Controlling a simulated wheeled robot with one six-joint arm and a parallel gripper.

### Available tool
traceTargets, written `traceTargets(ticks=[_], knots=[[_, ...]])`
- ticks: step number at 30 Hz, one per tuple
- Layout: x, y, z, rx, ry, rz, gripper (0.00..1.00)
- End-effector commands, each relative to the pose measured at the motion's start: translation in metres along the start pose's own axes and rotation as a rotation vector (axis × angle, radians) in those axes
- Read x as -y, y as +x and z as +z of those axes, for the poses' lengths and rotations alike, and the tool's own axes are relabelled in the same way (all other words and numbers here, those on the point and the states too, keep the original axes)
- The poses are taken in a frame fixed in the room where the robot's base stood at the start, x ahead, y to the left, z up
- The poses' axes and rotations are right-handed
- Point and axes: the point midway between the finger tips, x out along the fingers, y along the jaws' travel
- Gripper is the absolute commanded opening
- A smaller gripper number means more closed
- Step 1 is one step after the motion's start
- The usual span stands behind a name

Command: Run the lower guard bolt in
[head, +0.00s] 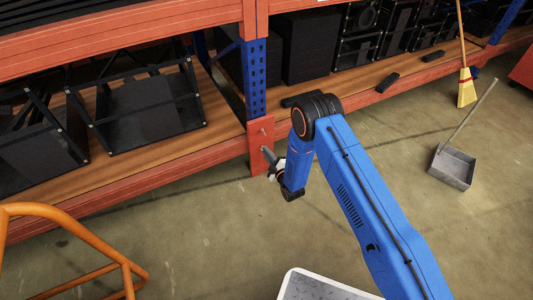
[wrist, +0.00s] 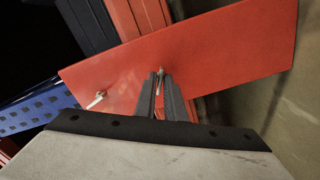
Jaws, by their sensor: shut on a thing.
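The red guard plate (head: 257,160) is fixed at the foot of the blue rack upright, and it fills much of the wrist view (wrist: 225,50). The upper guard bolt (head: 264,130) sticks out of the plate. It shows pale at the left of the wrist view (wrist: 97,100), with nothing touching it. My gripper (head: 269,154) is at the plate's lower part. In the wrist view its two dark fingers (wrist: 164,88) are shut on the lower guard bolt (wrist: 161,75). Only a short piece of that bolt shows; the fingers hide the rest.
Shelves with black frames and boxes (head: 150,105) stand either side of the blue upright (head: 256,80). An orange tubular frame (head: 70,212) is at the lower left. A dustpan (head: 453,167) and a broom (head: 466,85) are at the right. The floor before the plate is clear.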

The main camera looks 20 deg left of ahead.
Motion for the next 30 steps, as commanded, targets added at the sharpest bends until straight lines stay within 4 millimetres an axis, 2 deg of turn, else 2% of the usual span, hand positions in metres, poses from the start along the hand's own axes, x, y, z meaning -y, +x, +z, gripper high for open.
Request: traceTargets(ticks=[30], knots=[[0.0021, -0.0021, 0.0009, 0.004, 0.965, -0.003, 0.0]])
